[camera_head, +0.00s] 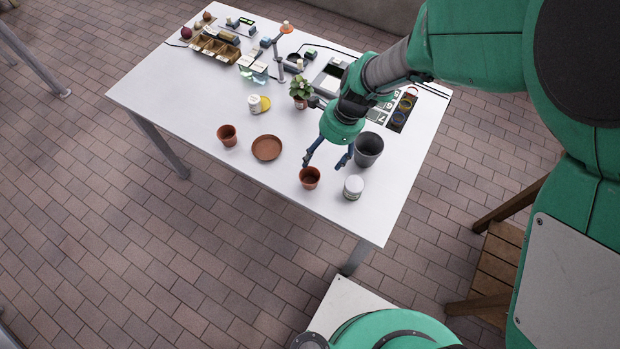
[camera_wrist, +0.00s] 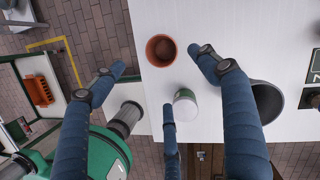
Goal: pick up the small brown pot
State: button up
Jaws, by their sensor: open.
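Two small brown pots stand on the white table. One brown pot (camera_head: 310,178) is near the front edge, below my gripper (camera_head: 324,163). The other brown pot (camera_head: 227,136) is farther left, beside a brown saucer (camera_head: 266,148). My gripper is open and empty, with its blue fingers spread and pointing down. In the wrist view, the nearer brown pot (camera_wrist: 161,50) shows open end up, between and a little beyond the fingertips. No finger visibly touches it, though the exact height gap is hard to tell.
A white jar (camera_head: 353,187) stands just right of the nearer pot. A dark grey pot (camera_head: 368,150) is behind the jar. A potted plant (camera_head: 300,91) and a yellow-and-white container (camera_head: 258,104) stand farther back. The table's front left is clear.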

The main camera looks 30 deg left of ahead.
jog(key=shift+f, duration=0.1)
jog(key=b, duration=0.2)
send_over(310, 175)
jog(key=s+d, duration=0.2)
jog(key=d, duration=0.1)
jog(key=shift+w+a+f, duration=0.1)
jog(key=shift+a+f, duration=0.05)
jog(key=shift+f, duration=1.85)
jog(key=shift+w+a+f, duration=0.1)
jog(key=shift+f, duration=1.9)
jog(key=shift+f, duration=0.1)
jog(key=shift+b+x, duration=0.85)
jog(key=shift+x, duration=1.7)
jog(key=shift+w+a, duration=0.1)
jog(key=c, duration=1)
